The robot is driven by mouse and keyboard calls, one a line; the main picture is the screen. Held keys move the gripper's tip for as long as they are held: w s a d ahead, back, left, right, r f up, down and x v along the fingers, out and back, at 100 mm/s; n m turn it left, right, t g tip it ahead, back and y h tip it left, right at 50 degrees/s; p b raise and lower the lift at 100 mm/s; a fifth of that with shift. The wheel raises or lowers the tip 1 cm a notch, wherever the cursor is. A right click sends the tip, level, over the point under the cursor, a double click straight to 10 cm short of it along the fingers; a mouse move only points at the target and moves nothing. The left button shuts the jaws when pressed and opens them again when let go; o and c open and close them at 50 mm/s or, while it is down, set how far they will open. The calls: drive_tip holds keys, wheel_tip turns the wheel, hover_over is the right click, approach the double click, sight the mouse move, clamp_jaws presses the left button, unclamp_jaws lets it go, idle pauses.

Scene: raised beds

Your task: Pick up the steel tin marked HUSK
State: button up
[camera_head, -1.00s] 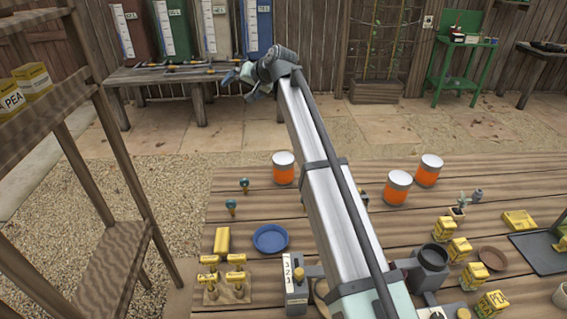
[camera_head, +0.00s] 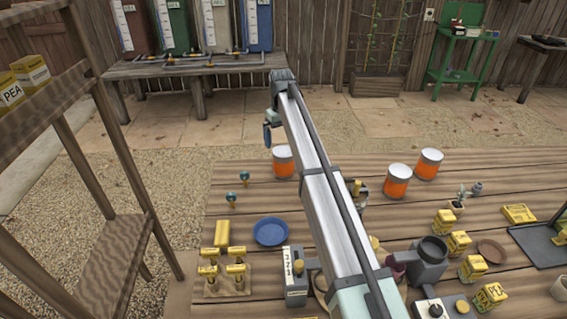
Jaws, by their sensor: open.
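Three tins with silver lids and broad orange bands stand upright on the plank table: a left tin (camera_head: 283,162), a middle tin (camera_head: 397,181) and a right tin (camera_head: 429,164). No marking can be read on them, so I cannot tell which says HUSK. My gripper (camera_head: 268,135) hangs at the far end of my arm, pointing down, open and seen nearly side-on. In the picture it is just above and left of the left tin, apart from it. My arm crosses the table between the left and middle tins.
A blue dish (camera_head: 270,231), a yellow block (camera_head: 222,233) and a stand of yellow-handled pieces (camera_head: 226,280) lie left of my arm. A grey cup-like holder (camera_head: 430,258) and yellow boxes (camera_head: 472,268) are on the right. A wooden shelf (camera_head: 110,265) stands left of the table.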

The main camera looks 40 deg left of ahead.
sight(282, 150)
wheel_tip(282, 150, down, 5)
drive_tip(key=shift+r, duration=0.2)
drive_tip(key=shift+w+d+f, duration=0.1)
drive_tip(key=shift+d+f, duration=0.1)
drive_tip(key=shift+f, duration=1.15)
drive_tip(key=shift+d+f, duration=0.2)
drive_tip(key=shift+f, duration=1.1)
drive_tip(key=shift+c, duration=0.3)
drive_tip(key=shift+r, duration=0.1)
drive_tip(key=c, duration=1.2)
